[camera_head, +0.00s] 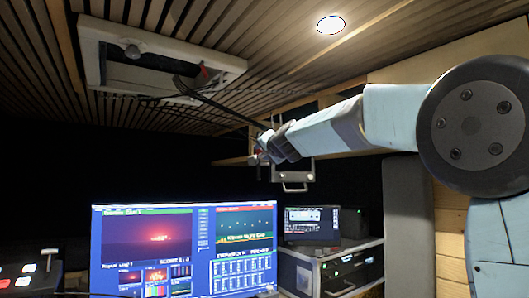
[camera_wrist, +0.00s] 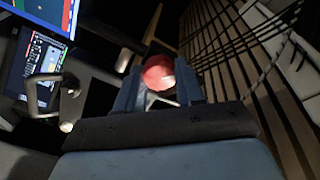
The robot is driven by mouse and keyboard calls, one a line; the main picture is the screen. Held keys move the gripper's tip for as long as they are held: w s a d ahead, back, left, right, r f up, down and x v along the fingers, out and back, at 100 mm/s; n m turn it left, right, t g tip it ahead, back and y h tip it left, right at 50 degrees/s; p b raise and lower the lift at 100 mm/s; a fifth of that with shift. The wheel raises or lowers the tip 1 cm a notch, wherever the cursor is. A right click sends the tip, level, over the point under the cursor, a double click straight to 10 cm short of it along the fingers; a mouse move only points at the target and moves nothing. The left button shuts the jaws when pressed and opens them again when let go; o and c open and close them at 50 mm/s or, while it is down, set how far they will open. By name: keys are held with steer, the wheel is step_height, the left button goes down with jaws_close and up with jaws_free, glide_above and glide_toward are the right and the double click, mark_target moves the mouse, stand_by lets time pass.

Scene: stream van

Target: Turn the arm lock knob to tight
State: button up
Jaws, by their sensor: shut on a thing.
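The arm lock knob (camera_wrist: 158,72) is a round red knob at the upper middle of the wrist view. My gripper (camera_wrist: 160,90) is shut on it, with one blue-grey finger on each side. In the head view my gripper (camera_head: 262,146) reaches in from the right to the middle of the picture, and only a speck of red shows at its tip. A dark bar runs near the knob. Any tight or loose marking on the knob cannot be made out.
A large lit monitor (camera_head: 190,250) stands below my gripper. A small screen (camera_head: 312,226) sits on a rack case (camera_head: 330,268) to its right. A metal handle (camera_head: 295,178) hangs just below my wrist. A roof hatch frame (camera_head: 150,68) with dark cables is at upper left.

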steer(key=shift+w+d+f+m, duration=0.1)
steer(key=shift+d+m, duration=0.05)
steer(key=shift+m, duration=1.85)
steer(key=shift+d+f+m, duration=0.1)
steer(key=shift+m, duration=1.9)
steer(key=o, duration=1)
steer(key=shift+o, duration=0.2)
steer(key=shift+a, duration=0.1)
